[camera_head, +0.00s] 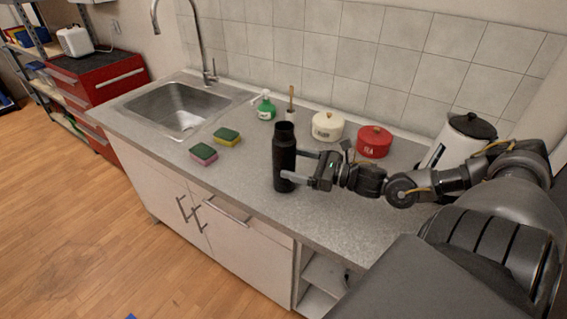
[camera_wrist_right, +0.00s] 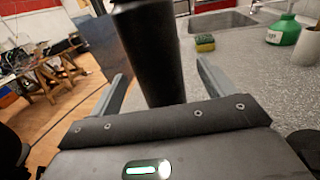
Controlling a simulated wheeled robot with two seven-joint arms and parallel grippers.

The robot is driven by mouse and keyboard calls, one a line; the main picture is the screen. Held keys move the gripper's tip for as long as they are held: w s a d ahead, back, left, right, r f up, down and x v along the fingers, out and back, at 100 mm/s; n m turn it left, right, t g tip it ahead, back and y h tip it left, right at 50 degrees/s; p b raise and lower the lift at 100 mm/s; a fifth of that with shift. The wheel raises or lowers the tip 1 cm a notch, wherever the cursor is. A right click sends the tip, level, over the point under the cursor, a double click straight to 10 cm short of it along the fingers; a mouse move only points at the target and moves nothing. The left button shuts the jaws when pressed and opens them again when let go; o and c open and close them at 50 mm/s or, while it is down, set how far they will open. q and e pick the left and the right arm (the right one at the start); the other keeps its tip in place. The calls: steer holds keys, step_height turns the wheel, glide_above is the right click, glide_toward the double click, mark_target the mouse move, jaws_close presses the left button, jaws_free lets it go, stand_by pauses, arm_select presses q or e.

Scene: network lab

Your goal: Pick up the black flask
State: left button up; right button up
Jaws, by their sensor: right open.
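The black flask (camera_head: 285,150) stands upright on the grey counter (camera_head: 330,215), near its front edge. My right gripper (camera_head: 290,166) comes from the right with its fingers on either side of the flask. In the right wrist view the flask (camera_wrist_right: 148,50) stands between the two open fingers of the right gripper (camera_wrist_right: 160,85), with a gap visible on each side. The flask's lower end is hidden behind the gripper body there. My left gripper is not in view.
A sink (camera_head: 180,108), two sponges (camera_head: 204,153), a green bottle (camera_head: 265,108), a cream pot (camera_head: 327,126) and a red tea tin (camera_head: 374,142) are on the counter. A white canister with a black lid (camera_head: 472,126) stands behind my right arm.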

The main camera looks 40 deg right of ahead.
mark_target(278, 158)
steer(key=shift+w+a+r, duration=0.1)
steer(key=shift+w+a, duration=0.05)
steer(key=shift+w+a+r, duration=0.1)
steer(key=shift+w+a, duration=0.1)
steer(key=shift+w, duration=0.2)
steer(key=p+x, duration=0.1)
steer(key=x, duration=0.2)
steer(key=shift+w+a+p, duration=0.2)
steer(key=shift+w+p, duration=0.1)
steer(key=shift+w+a, duration=0.2)
steer(key=shift+w, duration=0.05)
steer(key=c, duration=1.3)
